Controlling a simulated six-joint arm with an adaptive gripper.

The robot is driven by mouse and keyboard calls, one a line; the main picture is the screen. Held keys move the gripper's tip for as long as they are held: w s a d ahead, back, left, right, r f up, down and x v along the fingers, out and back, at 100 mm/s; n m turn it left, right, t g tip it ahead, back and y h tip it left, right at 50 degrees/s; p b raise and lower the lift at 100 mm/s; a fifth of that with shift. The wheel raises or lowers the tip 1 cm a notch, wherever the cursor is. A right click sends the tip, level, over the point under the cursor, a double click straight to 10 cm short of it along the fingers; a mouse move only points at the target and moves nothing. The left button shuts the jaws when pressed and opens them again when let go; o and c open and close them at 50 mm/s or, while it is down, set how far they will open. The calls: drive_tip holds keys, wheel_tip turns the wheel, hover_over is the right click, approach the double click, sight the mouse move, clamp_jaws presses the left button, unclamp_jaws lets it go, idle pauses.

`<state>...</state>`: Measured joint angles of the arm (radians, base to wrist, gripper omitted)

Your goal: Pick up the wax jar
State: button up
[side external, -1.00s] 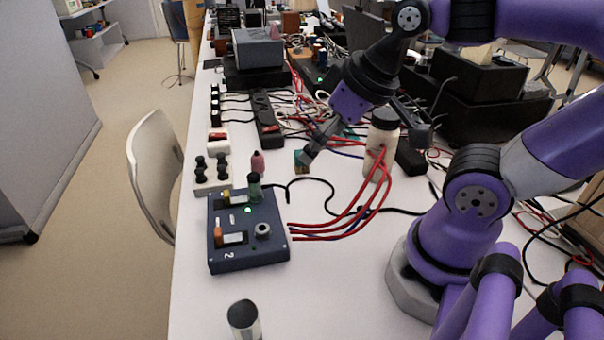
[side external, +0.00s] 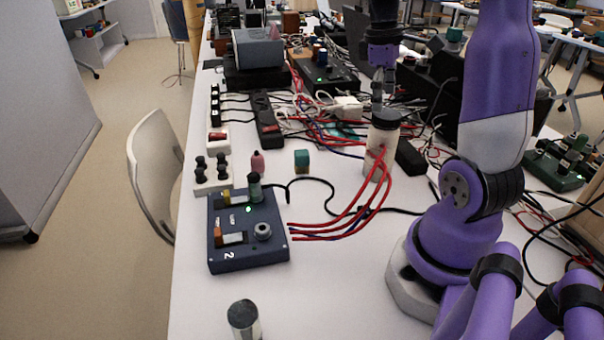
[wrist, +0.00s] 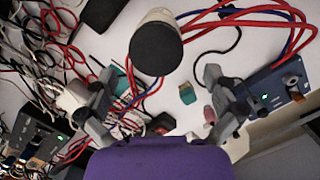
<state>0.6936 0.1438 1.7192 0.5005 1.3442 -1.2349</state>
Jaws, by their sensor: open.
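The wax jar (side external: 379,158) appears to be the cream cylinder with a dark lid standing upright on the white bench. Red cables cross in front of it in the side view. In the wrist view its dark lid (wrist: 155,48) faces the camera, at the upper middle between the fingers' lines. My gripper (side external: 383,103) points down at the lid's upper edge in the side view; whether it is above or behind the jar is hard to tell. In the wrist view my gripper (wrist: 156,84) is open and empty, its fingers apart on either side.
A teal block (side external: 302,161), a pink bottle (side external: 257,162) and a blue control box (side external: 247,249) stand left of the jar. A black block (side external: 410,157) is close on its right. Tangled cables lie behind it. A small cylinder (side external: 243,318) stands at the front.

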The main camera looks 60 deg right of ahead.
sight(385, 131)
drive_tip(key=shift+s+d+f, duration=0.15)
drive_tip(key=shift+f, duration=0.3)
drive_tip(key=shift+s+d+f, duration=0.15)
drive_tip(key=shift+f, duration=0.25)
drive_tip(key=f, duration=0.6)
drive_tip(key=shift+s, duration=0.4)
drive_tip(key=c, duration=1.3)
